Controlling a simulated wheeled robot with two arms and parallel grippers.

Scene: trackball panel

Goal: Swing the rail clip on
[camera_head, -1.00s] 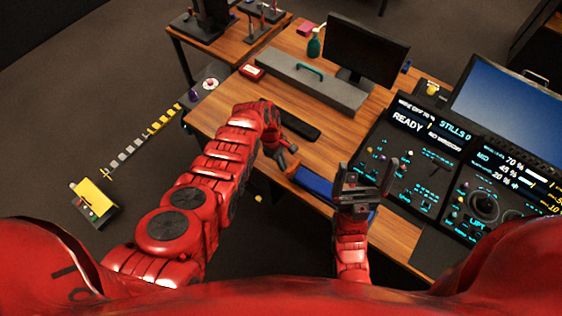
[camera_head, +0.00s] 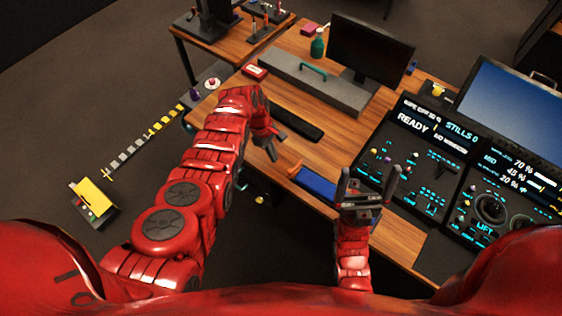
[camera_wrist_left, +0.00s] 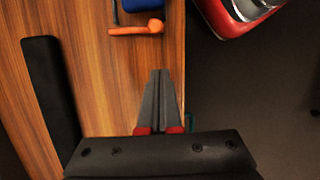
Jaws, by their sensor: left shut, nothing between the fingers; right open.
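I cannot tell which part is the rail clip; no part is readable as one. The dark control panel (camera_head: 408,178) at the right carries small knobs, switches and a lit screen (camera_head: 412,124) reading READY. My left gripper (camera_head: 272,152) is shut and empty near the desk's front edge; its closed fingers also show in the left wrist view (camera_wrist_left: 159,78). It is well left of the panel. My right gripper (camera_head: 368,175) is open and empty, fingers up, in front of the panel's left part. It hides some of the panel's lower left.
A blue thing (camera_head: 318,183) with an orange end (camera_wrist_left: 135,29) lies on the desk between my grippers. A black bar (camera_head: 296,124), grey rail block (camera_head: 312,82) and monitor (camera_head: 370,52) stand farther back. A second panel (camera_head: 500,195) with a large round control is at the right.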

